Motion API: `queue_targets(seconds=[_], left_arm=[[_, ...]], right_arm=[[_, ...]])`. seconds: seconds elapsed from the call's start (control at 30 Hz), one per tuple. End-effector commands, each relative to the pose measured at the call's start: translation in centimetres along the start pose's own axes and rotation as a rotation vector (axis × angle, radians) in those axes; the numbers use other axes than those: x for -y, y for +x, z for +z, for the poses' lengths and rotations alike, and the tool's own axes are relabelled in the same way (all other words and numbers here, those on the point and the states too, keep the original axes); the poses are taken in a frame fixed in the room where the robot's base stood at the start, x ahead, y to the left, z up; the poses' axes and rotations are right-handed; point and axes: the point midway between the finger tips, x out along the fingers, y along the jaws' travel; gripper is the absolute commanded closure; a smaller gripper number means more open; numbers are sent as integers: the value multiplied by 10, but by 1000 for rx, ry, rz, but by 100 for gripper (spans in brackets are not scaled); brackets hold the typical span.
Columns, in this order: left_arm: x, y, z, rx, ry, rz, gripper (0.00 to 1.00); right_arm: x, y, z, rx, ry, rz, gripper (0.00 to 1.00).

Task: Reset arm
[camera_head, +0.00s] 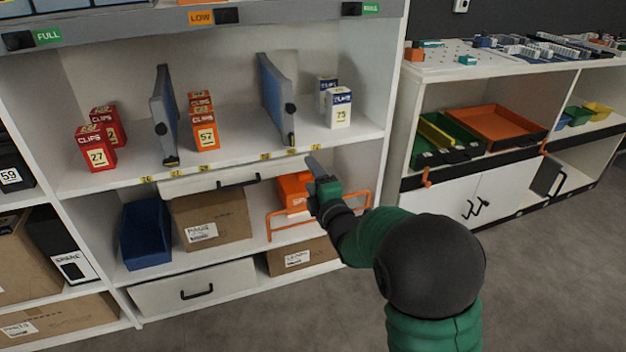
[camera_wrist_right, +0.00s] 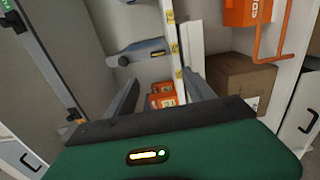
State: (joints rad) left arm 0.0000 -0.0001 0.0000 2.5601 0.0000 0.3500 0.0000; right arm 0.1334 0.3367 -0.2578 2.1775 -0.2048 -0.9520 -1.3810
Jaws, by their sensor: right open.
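My right arm, green with a black joint, reaches in from the lower right in the head view. Its gripper (camera_head: 322,183) is in front of the shelf unit, just below the edge of the shelf with the clip boxes. In the right wrist view the gripper (camera_wrist_right: 162,95) shows two dark fingers spread apart with nothing held between them. Orange clip boxes (camera_wrist_right: 162,95) show beyond the fingers. My left gripper is in neither view.
The shelf holds red boxes (camera_head: 97,145), orange boxes (camera_head: 203,125), white-blue boxes (camera_head: 338,105) and upright dividers (camera_head: 276,98). Below are a blue bin (camera_head: 146,234), a cardboard box (camera_head: 211,217) and an orange wire rack (camera_head: 300,222). Open floor (camera_head: 560,270) lies right.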

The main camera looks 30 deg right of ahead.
Motion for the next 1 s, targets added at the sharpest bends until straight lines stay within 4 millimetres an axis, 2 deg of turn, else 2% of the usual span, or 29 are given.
queue_targets(seconds=[0.33, 0.4, 0.47, 0.57, 0.6, 0.7, 0.8, 0.9, 0.97, 1.0], left_arm=[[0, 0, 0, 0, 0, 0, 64], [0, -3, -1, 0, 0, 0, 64], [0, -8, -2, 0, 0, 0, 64], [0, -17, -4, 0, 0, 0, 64], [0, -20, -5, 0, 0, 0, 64], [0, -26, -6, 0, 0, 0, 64], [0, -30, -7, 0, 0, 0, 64], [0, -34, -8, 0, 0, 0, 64], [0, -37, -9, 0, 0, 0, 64], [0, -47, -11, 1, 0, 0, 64]], right_arm=[[0, -1, -1, 1, 8, -6, 38], [9, -5, -6, 3, 72, -56, 38], [26, -16, -17, 14, 199, -159, 38], [75, -57, -47, 92, 518, -429, 38], [95, -80, -61, 145, 640, -542, 38], [134, -141, -86, 313, 877, -777, 38], [159, -200, -102, 497, 1030, -949, 38], [173, -256, -113, 692, 1129, -1077, 38], [178, -290, -116, 817, 1171, -1137, 38], [170, -306, -117, 883, 1188, -1162, 38]])
